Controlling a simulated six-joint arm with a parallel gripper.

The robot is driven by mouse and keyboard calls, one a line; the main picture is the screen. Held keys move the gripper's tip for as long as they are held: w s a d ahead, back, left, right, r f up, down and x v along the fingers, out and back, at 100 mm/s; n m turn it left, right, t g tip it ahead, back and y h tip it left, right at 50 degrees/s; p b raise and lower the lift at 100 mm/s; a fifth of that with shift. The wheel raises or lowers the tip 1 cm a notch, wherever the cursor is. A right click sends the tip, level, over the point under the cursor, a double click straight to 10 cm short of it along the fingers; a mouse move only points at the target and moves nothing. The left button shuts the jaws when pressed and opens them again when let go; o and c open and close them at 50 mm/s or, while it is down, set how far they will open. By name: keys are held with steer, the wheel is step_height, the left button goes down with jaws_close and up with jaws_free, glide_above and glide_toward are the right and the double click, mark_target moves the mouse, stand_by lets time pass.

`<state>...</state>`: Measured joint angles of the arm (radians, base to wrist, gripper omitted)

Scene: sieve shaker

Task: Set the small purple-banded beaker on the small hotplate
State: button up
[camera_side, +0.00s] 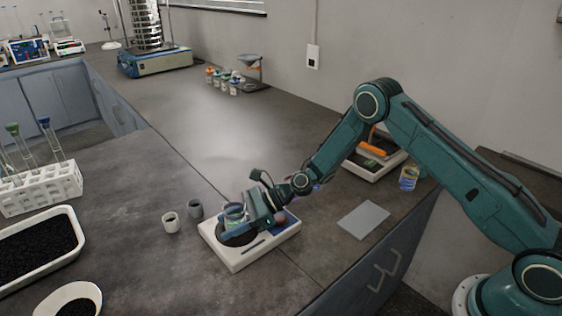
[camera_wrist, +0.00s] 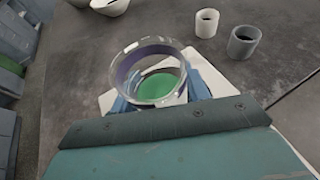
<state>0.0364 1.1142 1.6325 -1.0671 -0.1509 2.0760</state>
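The small beaker, a clear glass one with a purple band, holds green contents; it shows in the side view (camera_side: 234,210) and in the wrist view (camera_wrist: 150,58). My gripper (camera_side: 240,222) has a blue finger on each side of the beaker, and in the wrist view the fingers (camera_wrist: 158,100) look closed against its wall. The beaker is upright over the dark round plate of the small white hotplate (camera_side: 238,262), whose pale body also shows beneath in the wrist view (camera_wrist: 212,76). Whether its base touches the plate is hard to tell.
A white cup (camera_side: 170,223) and a grey cup (camera_side: 195,208) stand just left of the hotplate. A flat grey pad (camera_side: 363,220) lies to the right. A yellow-and-blue beaker (camera_side: 408,178) stands beside another white device (camera_side: 380,166). A tray of black grains (camera_side: 75,228) is at left.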

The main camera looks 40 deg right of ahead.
steer(key=o, duration=0.4)
steer(key=shift+c, duration=0.2)
steer(key=shift+r, duration=0.15)
steer(key=v, duration=1.2)
steer(key=shift+r, duration=0.15)
steer(key=shift+w, duration=0.1)
